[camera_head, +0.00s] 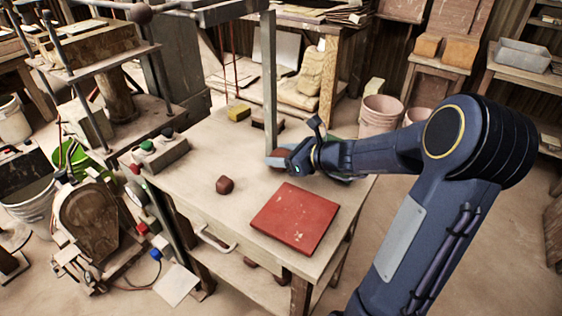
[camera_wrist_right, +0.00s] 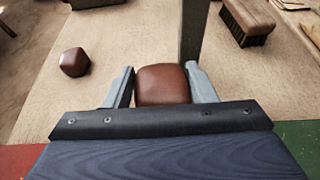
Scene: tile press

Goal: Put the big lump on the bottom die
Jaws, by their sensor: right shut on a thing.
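My right gripper (camera_head: 285,160) is shut on a reddish-brown lump (camera_wrist_right: 162,85), which sits between both fingers in the right wrist view. This lump looks like the bigger of the two; its far side is hidden. It is low over the table, close beside a grey upright post. A smaller-looking brown lump (camera_head: 225,185) lies apart on the table, left of the gripper; it also shows in the right wrist view (camera_wrist_right: 75,62). The press (camera_head: 118,118) stands at the far left; I cannot clearly make out its bottom die. My left gripper is not in view.
The grey post (camera_head: 270,85) rises from the table (camera_head: 205,150) close to my right gripper. A red board (camera_head: 295,217) lies near the front edge. A button box (camera_head: 160,153) stands at the left edge. A brush (camera_wrist_right: 247,22) lies beyond the post. The table's middle is mostly clear.

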